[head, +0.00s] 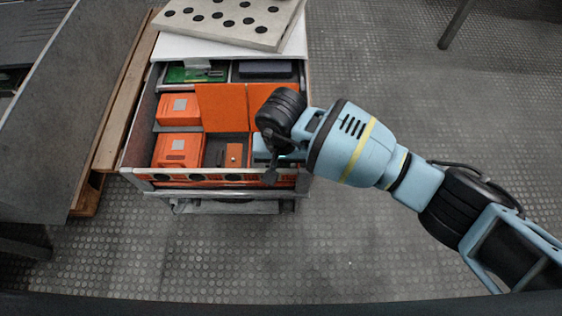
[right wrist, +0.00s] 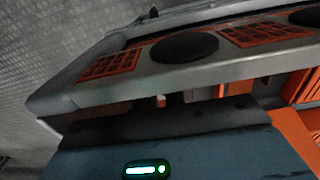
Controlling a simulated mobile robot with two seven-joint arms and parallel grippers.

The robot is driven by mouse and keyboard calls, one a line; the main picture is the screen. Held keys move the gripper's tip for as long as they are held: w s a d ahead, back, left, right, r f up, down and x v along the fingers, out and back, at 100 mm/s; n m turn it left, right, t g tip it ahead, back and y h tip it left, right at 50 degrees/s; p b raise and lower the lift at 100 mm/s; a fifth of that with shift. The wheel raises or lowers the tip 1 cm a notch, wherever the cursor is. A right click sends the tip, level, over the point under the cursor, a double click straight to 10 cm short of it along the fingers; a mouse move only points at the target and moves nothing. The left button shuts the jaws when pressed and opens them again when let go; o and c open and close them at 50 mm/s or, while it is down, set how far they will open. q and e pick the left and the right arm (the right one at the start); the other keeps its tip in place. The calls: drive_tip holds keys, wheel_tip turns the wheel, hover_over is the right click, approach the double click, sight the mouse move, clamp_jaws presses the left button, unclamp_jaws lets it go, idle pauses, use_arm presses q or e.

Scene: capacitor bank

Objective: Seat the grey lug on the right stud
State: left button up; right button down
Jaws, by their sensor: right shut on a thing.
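My right gripper (head: 268,160) reaches from the right over the near right part of an open orange-and-grey drawer unit (head: 145,177). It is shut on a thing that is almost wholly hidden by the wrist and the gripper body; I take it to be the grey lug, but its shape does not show. In the right wrist view the teal gripper body (right wrist: 215,150) fills the bottom, close to the unit's grey front rim (right wrist: 130,92), and hides the fingertips. I cannot make out the right stud in either view. My left gripper is out of view.
Orange blocks with grey labels (head: 180,108) stand at the left inside the unit. Upright orange panels (head: 222,107) stand in the middle. A green circuit board (head: 190,74) lies at the back. A perforated plate (head: 235,20) lies behind on the white top. The floor in front is clear.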

idle(0.4)
drive_tip(key=shift+f+b, duration=0.3)
drive_tip(key=shift+f, duration=0.05)
drive_tip(key=shift+f+b, duration=0.35)
idle(0.8)
drive_tip(key=c, duration=1.4)
unclamp_jaws()
drive_tip(key=shift+r, duration=0.1)
wheel_tip(320, 180, up, 7)
drive_tip(key=p, duration=0.3)
drive_tip(key=shift+r, duration=0.3)
